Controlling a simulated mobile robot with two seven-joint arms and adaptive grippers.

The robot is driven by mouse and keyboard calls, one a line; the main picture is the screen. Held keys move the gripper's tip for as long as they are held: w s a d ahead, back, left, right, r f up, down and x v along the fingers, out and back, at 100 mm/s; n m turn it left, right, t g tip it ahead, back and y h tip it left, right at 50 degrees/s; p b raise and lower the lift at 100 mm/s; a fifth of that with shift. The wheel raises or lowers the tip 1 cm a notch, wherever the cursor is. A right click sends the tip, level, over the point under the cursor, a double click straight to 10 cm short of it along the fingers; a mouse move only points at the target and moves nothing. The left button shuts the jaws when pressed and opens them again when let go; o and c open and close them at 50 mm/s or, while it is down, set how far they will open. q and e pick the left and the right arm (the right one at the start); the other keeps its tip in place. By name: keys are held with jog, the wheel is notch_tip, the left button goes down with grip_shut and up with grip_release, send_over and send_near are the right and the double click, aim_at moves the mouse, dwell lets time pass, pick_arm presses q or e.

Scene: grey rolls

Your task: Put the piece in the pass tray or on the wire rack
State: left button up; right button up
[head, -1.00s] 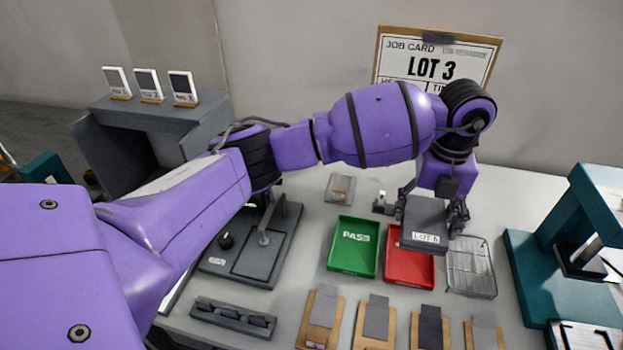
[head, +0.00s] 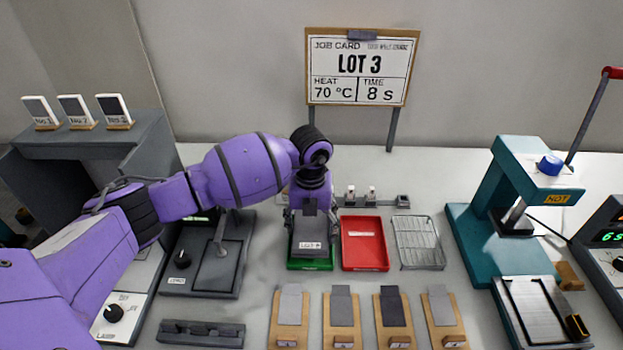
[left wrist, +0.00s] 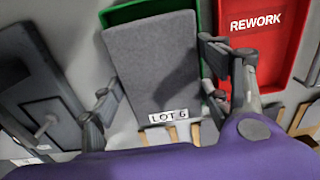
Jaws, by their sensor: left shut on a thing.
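My left gripper (head: 312,212) is shut on a flat grey piece (head: 309,243) with a white label. In the left wrist view the fingers (left wrist: 163,88) sit at both sides of the piece (left wrist: 155,65), and its label reads LOT 6. The piece is over the green pass tray (head: 311,266) and hides most of it; the tray's rim (left wrist: 120,14) shows at the top of the wrist view. I cannot tell whether the piece touches the tray. The wire rack (head: 418,243) stands empty to the right. My right gripper is not in view.
A teal press (head: 530,190) marked HOT stands right. Swatch boards (head: 341,318) line the front; a dark device (head: 207,255) stands left.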

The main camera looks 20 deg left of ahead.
aim_at(311, 228)
pick_arm(q)
jog(key=shift+w+f, duration=0.1)
jog(key=shift+f, duration=0.5)
jog(key=shift+f, duration=0.1)
jog(key=shift+f, duration=0.5)
jog(key=shift+d, duration=0.1)
jog(key=o, duration=1.5)
jog(key=shift+c, duration=0.2)
jog(key=shift+r, duration=0.35)
notch_tip(311, 228, up, 13)
jog(key=shift+f, duration=0.2)
